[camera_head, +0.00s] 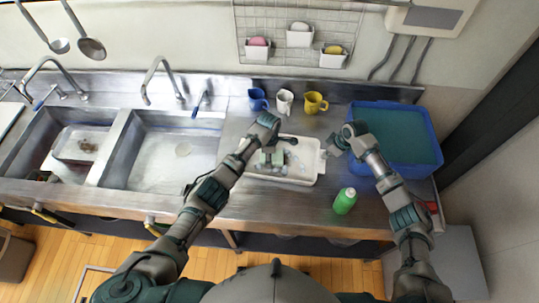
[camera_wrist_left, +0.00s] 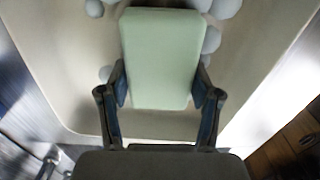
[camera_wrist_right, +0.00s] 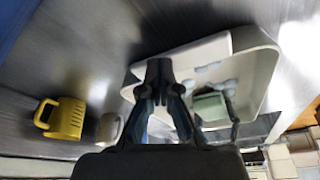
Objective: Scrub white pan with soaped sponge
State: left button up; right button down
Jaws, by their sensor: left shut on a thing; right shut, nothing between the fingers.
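The white pan (camera_head: 319,166) lies flat on the steel counter, right of the sinks. My left gripper (camera_head: 272,153) is shut on a pale green sponge (camera_wrist_left: 162,58), gripping its two sides just over the pan's floor. Round white suds sit around the sponge in the left wrist view, and more show on the pan's floor. Whether the sponge touches the floor is unclear. My right gripper (camera_head: 331,150) is shut and empty near the pan's right end. In the right wrist view its fingertips (camera_wrist_right: 160,78) overlap the pan's rim; contact cannot be told.
A green bottle (camera_head: 344,202) stands right of the pan near the front edge. Blue (camera_head: 258,98), white (camera_head: 285,101) and yellow (camera_head: 315,104) mugs stand behind it. A blue tub (camera_head: 437,152) fills the right back. The left sink holds another white container (camera_head: 62,148).

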aim_at(279, 157)
pick_arm(q)
jog(key=shift+f, duration=0.25)
jog(key=shift+s+d+r, duration=0.1)
jog(key=shift+s+d, duration=0.05)
jog(key=shift+d, duration=1.8)
jog(key=shift+a+f, duration=0.2)
jog(key=shift+a, duration=0.8)
jog(key=shift+a+f, duration=0.2)
jog(key=shift+a, duration=0.8)
pick_arm(e)
jog(key=shift+s, duration=0.1)
pick_arm(q)
jog(key=shift+w+r, duration=0.1)
jog(key=shift+w, duration=0.45)
jog(key=shift+c, duration=0.8)
jog(key=shift+w+d, duration=0.1)
jog(key=shift+w, duration=0.65)
jog(key=shift+w+a+r, duration=0.1)
jog(key=shift+a+r, duration=0.05)
jog(key=shift+a, duration=0.8)
jog(key=shift+w+a+r, duration=0.1)
jog(key=shift+a, duration=0.85)
